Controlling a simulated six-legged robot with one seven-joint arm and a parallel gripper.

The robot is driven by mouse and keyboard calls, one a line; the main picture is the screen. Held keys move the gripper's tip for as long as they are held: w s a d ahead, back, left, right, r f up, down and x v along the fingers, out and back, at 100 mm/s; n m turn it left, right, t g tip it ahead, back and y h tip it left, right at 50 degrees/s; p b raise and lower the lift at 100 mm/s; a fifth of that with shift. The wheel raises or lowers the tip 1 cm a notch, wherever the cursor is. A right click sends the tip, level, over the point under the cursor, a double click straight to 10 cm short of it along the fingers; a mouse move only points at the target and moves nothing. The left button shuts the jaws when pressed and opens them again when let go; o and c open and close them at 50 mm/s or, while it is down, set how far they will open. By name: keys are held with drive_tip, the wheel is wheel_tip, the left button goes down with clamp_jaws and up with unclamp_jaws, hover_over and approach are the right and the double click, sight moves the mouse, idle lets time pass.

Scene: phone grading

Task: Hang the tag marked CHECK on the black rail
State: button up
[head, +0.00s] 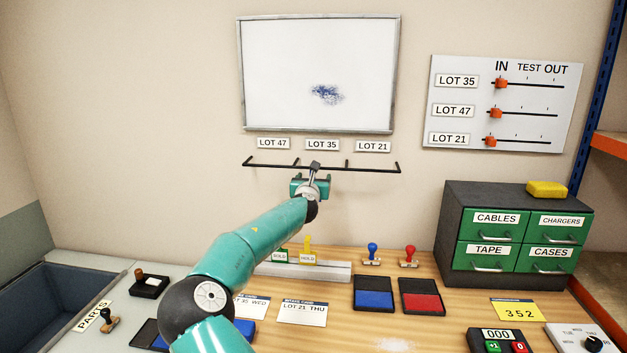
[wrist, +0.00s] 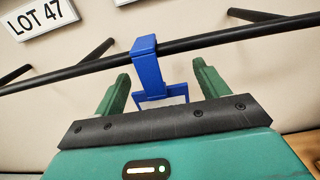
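The black rail (head: 270,166) runs along the wall below the whiteboard and crosses the wrist view (wrist: 80,68). A blue tag (wrist: 147,68) has its hook over the rail in the wrist view; its lower part is mostly hidden behind my gripper and I cannot read its marking. My gripper (wrist: 160,75) is open, with one green finger on each side of the tag and a visible gap to each. A green tag (head: 280,257) and a yellow HOLD tag (head: 308,257) stand in a holder on the bench.
LOT 47 (head: 273,143), LOT 35 (head: 322,145) and LOT 21 (head: 373,146) labels are above the rail. Rail brackets stick out from the wall. Stamps, ink pads (head: 374,293) and a drawer cabinet (head: 515,230) stand on the bench below.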

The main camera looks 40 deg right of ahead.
drive_tip(key=shift+s+a, duration=0.1)
drive_tip(key=shift+a, duration=0.05)
drive_tip(key=v, duration=1.3)
drive_tip(key=shift+a, duration=0.25)
drive_tip(key=shift+s, duration=0.15)
